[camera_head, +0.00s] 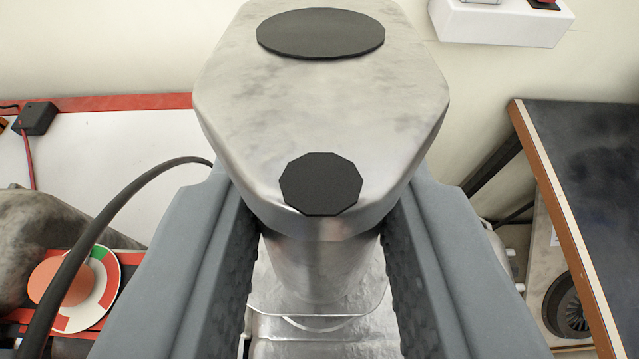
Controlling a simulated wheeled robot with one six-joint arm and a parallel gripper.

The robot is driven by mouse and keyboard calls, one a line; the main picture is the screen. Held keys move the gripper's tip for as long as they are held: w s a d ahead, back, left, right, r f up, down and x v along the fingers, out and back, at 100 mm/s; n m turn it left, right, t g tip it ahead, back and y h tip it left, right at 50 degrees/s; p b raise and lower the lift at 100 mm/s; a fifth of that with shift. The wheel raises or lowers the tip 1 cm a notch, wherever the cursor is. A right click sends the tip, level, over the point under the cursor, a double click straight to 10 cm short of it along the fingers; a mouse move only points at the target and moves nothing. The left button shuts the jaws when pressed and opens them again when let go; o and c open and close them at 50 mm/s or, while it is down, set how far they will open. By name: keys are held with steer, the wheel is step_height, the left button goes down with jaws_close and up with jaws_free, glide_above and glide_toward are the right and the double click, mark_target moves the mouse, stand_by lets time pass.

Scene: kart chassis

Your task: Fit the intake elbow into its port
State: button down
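The intake elbow (320,110) is a mottled silvery metal piece with a dark oval patch on top and a smaller dark many-sided patch on its near face. It fills the upper middle of the view. My gripper (319,195) has its two grey fingers pressed against the elbow's left and right sides, shut on it. The elbow's narrower neck (318,265) points down between the fingers. Below it lies a shiny metal part (320,340) with a raised rim. The port opening is hidden by the neck, and I cannot tell whether the neck sits in it.
A black hose (110,215) curves up at left, near my left finger. A red, white and green disc (95,300) lies behind it. A white surface with a red edge (110,160) is at left. A dark, wood-edged table (590,160) stands at right. A white box (500,22) is on the wall.

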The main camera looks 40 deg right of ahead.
steer(key=shift+f, duration=0.25)
steer(key=c, duration=1)
jaws_free()
steer(key=shift+c, duration=0.2)
steer(key=v, duration=1.7)
steer(key=shift+s, duration=0.2)
steer(key=shift+r, duration=0.1)
steer(key=s+d+f+n+t+y, duration=0.2)
steer(key=s+d+n+t+y, duration=0.1)
steer(key=s, duration=0.9)
steer(key=s+d+f+n+t+y, duration=0.2)
steer(key=s+d+n+t+y, duration=0.1)
steer(key=s, duration=0.9)
steer(key=d+n+y, duration=0.1)
steer(key=d+y, duration=0.1)
steer(key=d, duration=0.1)
steer(key=shift+s+d, duration=0.2)
steer(key=shift+s, duration=0.1)
